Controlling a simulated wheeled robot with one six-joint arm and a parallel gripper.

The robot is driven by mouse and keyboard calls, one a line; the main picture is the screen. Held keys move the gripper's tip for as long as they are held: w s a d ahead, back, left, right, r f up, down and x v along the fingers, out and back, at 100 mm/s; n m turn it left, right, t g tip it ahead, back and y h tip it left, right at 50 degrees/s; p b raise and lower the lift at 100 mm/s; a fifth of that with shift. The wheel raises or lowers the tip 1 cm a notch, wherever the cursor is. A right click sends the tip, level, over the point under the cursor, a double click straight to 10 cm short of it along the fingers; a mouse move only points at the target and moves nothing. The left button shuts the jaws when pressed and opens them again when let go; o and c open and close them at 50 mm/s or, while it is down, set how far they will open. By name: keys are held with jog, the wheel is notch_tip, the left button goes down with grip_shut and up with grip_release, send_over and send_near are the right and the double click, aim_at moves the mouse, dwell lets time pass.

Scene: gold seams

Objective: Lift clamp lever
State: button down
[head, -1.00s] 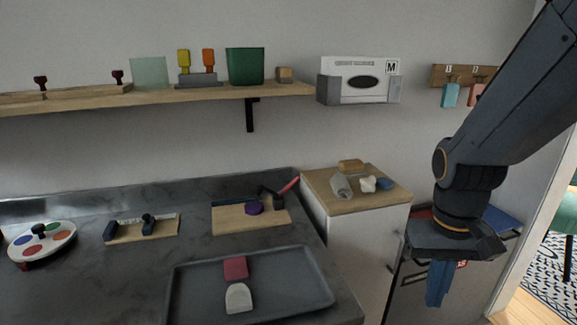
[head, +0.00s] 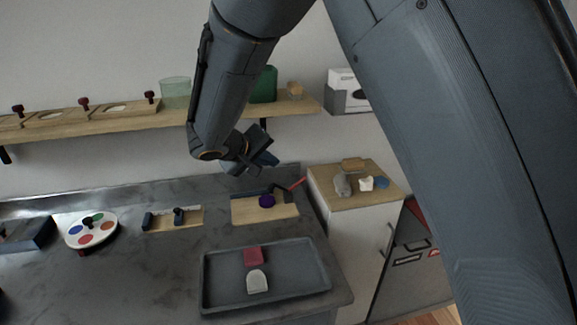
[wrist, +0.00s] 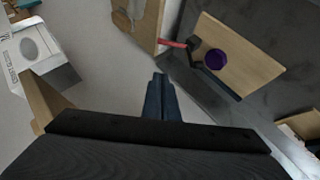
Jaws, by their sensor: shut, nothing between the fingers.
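The clamp lever has a red handle (head: 297,184) and dark arm (head: 280,189). It sits at the right end of a wooden board (head: 264,212) on the dark counter, with a purple round piece (head: 266,201) beside it on the board. The red handle also shows in the wrist view (wrist: 172,44), reaching past the board's edge. My gripper (head: 268,163) is above and behind the board in the head view, apart from the lever. In the wrist view my gripper (wrist: 160,80) is shut and empty, its fingertips a little below the handle in the picture.
A grey tray (head: 215,270) holds a red block and a pale piece in front. A wooden-topped cabinet (head: 390,190) with small items stands to the right. The wall shelf (head: 150,124) is near my gripper. A palette (head: 110,221) lies left.

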jog(key=p+x, duration=0.1)
jog(key=x, duration=0.2)
jog(key=d+p+x, duration=0.1)
jog(key=p+x, duration=0.1)
jog(key=x, duration=0.2)
jog(key=s+p+x, duration=0.1)
jog(key=x, duration=0.3)
jog(key=shift+d+f, duration=0.25)
jog(key=shift+f, duration=0.1)
jog(key=shift+w+d+f+p, duration=0.1)
jog(key=shift+d+f+p, duration=0.4)
jog(key=shift+f, duration=0.1)
jog(key=shift+a, duration=0.1)
